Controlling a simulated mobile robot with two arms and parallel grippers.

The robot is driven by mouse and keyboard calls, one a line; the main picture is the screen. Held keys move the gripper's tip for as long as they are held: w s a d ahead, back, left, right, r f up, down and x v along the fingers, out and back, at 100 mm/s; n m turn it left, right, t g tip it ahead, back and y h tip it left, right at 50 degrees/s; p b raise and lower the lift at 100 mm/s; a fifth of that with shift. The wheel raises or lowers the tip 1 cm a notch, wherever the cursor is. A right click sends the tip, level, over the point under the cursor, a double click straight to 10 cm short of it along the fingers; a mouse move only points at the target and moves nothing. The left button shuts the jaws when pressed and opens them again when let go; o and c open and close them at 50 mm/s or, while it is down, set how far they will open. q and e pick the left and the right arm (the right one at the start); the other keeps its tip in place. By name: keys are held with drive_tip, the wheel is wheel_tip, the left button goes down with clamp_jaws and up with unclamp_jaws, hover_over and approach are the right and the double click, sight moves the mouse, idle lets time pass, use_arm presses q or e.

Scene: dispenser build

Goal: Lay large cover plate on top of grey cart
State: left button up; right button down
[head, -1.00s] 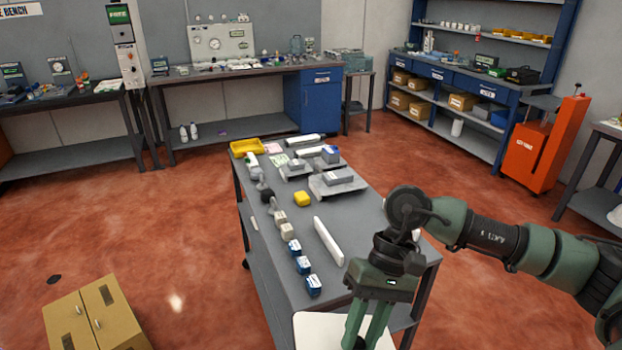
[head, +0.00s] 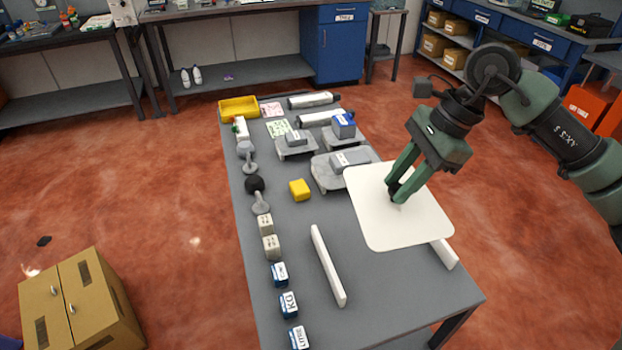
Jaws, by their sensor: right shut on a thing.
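The large cover plate (head: 402,230) is a white, flat, rounded square in the head view. My right gripper (head: 398,196) is shut on it near its upper middle and holds it over the right side of the grey cart (head: 380,303). The plate looks roughly level. It partly hides a white bar (head: 444,254) and the edge of a grey plate with a block on it. I cannot tell how far above the cart top it is. My left gripper is not in view.
On the cart, a second white bar (head: 328,264) lies left of the plate. A yellow block (head: 299,190), several labelled small blocks (head: 289,304), grey trays (head: 297,147) and a yellow bin (head: 239,109) stand there too. A tan cabinet (head: 82,300) is on the floor at left.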

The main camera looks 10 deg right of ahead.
drive_tip(key=shift+w+d+r+m, duration=0.2)
drive_tip(key=shift+w+r+m, duration=0.2)
drive_tip(key=shift+m, duration=0.4)
drive_tip(key=shift+w+d+r+m+t, duration=0.2)
drive_tip(key=shift+m+t, duration=0.1)
drive_tip(key=shift+m, duration=0.2)
drive_tip(key=shift+w+d+r+m, duration=0.1)
drive_tip(key=shift+w+d+m, duration=0.05)
drive_tip(key=shift+m, duration=0.15)
drive_tip(key=shift+w, duration=0.1)
drive_tip(key=shift+d, duration=0.1)
wheel_tip(320, 180, down, 20)
drive_tip(key=p, duration=0.3)
drive_tip(key=shift+r, duration=0.2)
drive_tip(key=shift+f, duration=0.15)
